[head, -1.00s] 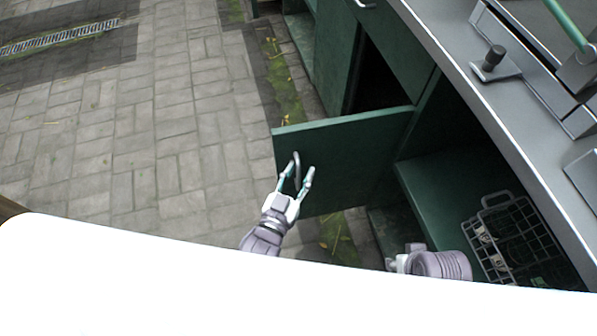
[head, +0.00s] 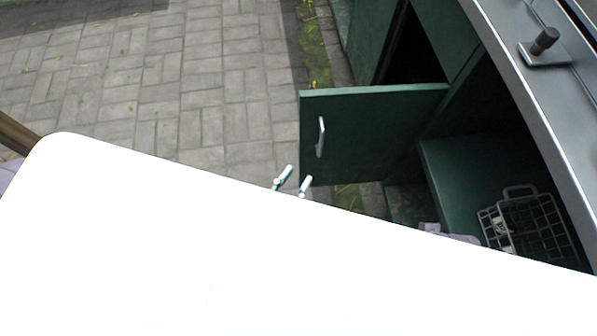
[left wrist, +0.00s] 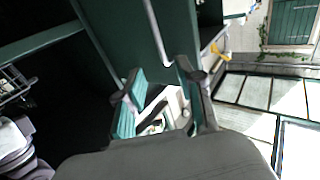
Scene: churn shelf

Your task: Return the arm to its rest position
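My left gripper (head: 292,183) shows only its fingertips in the head view, above the edge of the white part that covers the lower picture. Its fingers are apart with nothing held between them. In the left wrist view, its two teal-padded fingers (left wrist: 162,100) are spread, with a gap between them. The open green door (head: 350,140) stands beyond the gripper, and its metal handle (head: 321,137) is clear of the fingers. The handle also shows in the left wrist view (left wrist: 156,32). Of my right arm only a small grey piece (head: 450,236) shows; its fingers are hidden.
The open green cabinet is at the right, with a wire basket (head: 530,225) on its lower shelf (head: 455,165). A grey counter (head: 510,75) with a black knob (head: 545,40) runs above it. Paved floor (head: 190,100) at the left is clear.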

